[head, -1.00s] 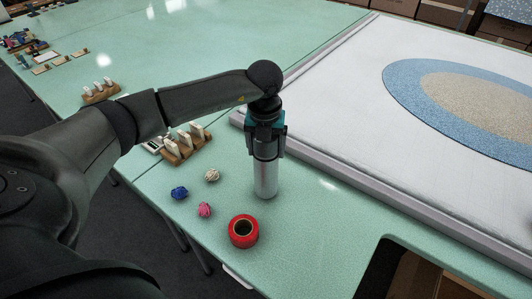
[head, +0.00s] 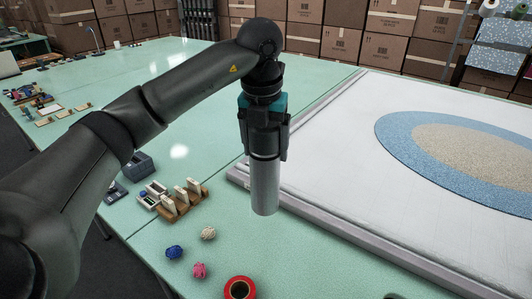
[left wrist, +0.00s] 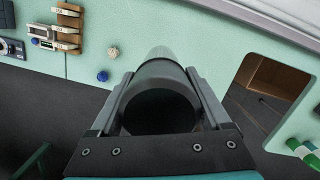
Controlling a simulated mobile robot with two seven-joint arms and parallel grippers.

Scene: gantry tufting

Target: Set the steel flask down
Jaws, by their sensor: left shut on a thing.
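The steel flask (head: 265,189) is a grey cylinder with a dark top, held upright. My left gripper (head: 265,155) is shut around its upper part. The flask appears to hang above the green table (head: 310,255), near the white frame's edge. In the left wrist view, the flask's dark round top (left wrist: 160,105) sits between the two fingers, with a bit of its steel side showing beyond. My right gripper is not in view.
A red tape roll (head: 240,288) and blue (head: 174,252), pink (head: 199,270) and cream (head: 208,233) yarn balls lie nearby. A wooden rack (head: 181,202) stands left. The white framed bed (head: 340,160) is right.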

